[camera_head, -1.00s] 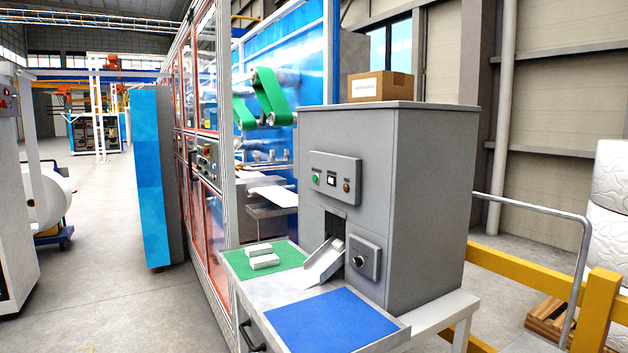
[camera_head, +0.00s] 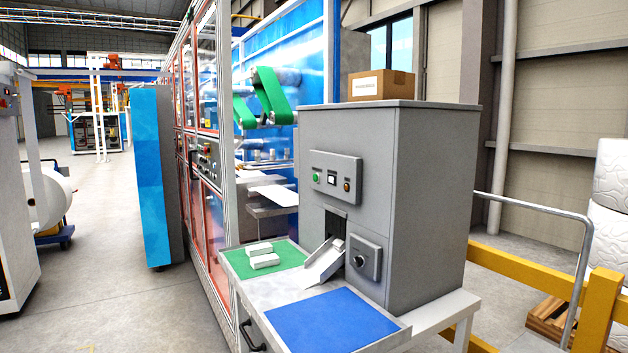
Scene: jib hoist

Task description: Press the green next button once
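The green button (camera_head: 316,177) is at the left end of a small panel (camera_head: 348,172) on the front of a grey machine cabinet (camera_head: 420,180). A small dark display with a light window (camera_head: 331,179) sits beside it, and an amber-brown button (camera_head: 347,187) is at the right end. Below are a dark outlet with a sloping metal chute (camera_head: 325,262) and a box with a black round knob (camera_head: 360,261). Neither of my grippers is in view.
The cabinet stands on a table with a green mat (camera_head: 285,262) holding white packs (camera_head: 263,257) and a bare blue mat (camera_head: 333,320). A cardboard box (camera_head: 380,85) sits on top. A yellow rail (camera_head: 600,300) is at the right. Open floor (camera_head: 100,270) lies at the left.

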